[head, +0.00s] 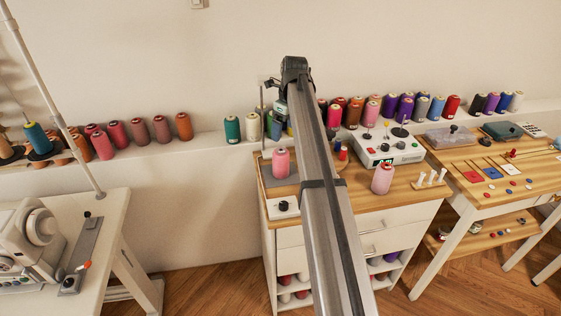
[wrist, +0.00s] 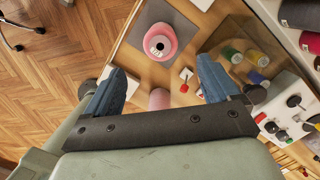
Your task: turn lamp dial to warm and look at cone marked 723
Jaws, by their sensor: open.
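A pink thread cone (head: 281,163) stands upright on a grey mat (head: 267,180) at the cabinet's left. A second pink cone (head: 382,179) stands at the right front. I cannot read 723 on either. A white box with a black dial (head: 284,206), likely the lamp dial, sits at the front left edge; its setting is unreadable. A thin post (head: 262,118) rises behind the mat. In the wrist view, my gripper (wrist: 161,66) is open and empty above the cabinet, with a pink cone (wrist: 160,42) beyond its fingers and another pink piece (wrist: 159,99) between them. My arm hides the gripper in the head view.
A white device with a green display (head: 380,147) stands at the back right of the cabinet (head: 345,196). Small white pegs (head: 431,177) stand at its right edge. Many cones line the wall ledge (head: 205,142). A sewing machine (head: 30,235) is left, a game-like table (head: 480,195) right.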

